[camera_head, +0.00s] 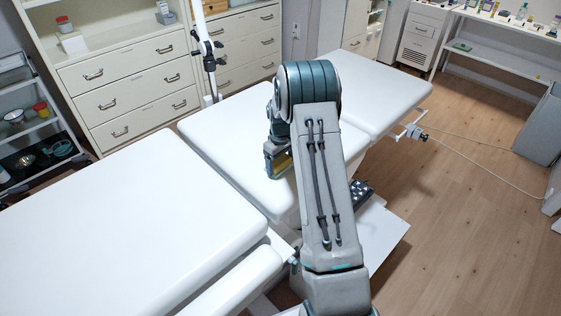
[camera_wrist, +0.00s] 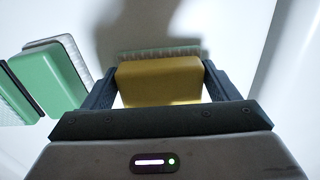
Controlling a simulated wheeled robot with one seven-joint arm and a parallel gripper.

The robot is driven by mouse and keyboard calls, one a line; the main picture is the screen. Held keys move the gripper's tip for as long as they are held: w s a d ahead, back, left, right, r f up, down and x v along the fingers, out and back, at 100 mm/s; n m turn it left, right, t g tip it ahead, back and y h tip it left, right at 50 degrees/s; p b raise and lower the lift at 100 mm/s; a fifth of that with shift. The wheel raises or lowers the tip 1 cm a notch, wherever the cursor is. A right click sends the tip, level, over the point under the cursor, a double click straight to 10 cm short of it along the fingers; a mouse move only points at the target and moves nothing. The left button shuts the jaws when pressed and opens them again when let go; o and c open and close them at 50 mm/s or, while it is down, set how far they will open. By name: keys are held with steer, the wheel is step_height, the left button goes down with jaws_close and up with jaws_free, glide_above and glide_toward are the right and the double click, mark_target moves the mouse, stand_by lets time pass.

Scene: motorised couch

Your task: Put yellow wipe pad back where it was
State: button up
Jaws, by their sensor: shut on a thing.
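The yellow wipe pad (camera_wrist: 160,80) is between the two fingers of my gripper (camera_wrist: 158,88) in the wrist view. The gripper is shut on it. A pale ridged strip runs along the pad's far edge. In the head view, a small part of the yellow pad (camera_head: 281,163) shows beside my arm, over the white couch (camera_head: 225,130). Most of the gripper is hidden there by my arm. I cannot tell whether the pad touches the couch.
A green pad with a pale backing (camera_wrist: 48,78) is left of my gripper in the wrist view, with another green piece (camera_wrist: 12,98) at the edge. A white pole (camera_head: 205,55) stands behind the couch. Drawer cabinets (camera_head: 120,75) line the back. Floor (camera_head: 465,215) is open at right.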

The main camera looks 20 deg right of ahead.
mark_target(280, 160)
steer(key=o, duration=0.9)
steer(key=shift+f, duration=0.1)
step_height(280, 160, up, 12)
steer(key=s+a+r+m, duration=0.1)
steer(key=s+a+r, duration=0.3)
steer(key=s+r, duration=0.25)
steer(key=s+a+r+m+t, duration=0.1)
steer(key=s+a, duration=0.2)
steer(key=s, duration=0.5)
steer(key=s+a+r+m+t, duration=0.1)
steer(key=s+a+r, duration=0.1)
steer(key=s, duration=0.7)
steer(key=s+a+r+m+t, duration=0.1)
steer(key=s+a, duration=0.3)
steer(key=s, duration=0.5)
steer(key=shift+s+r+b, duration=0.2)
steer(key=shift+s+b, duration=0.05)
steer(key=shift+b, duration=0.15)
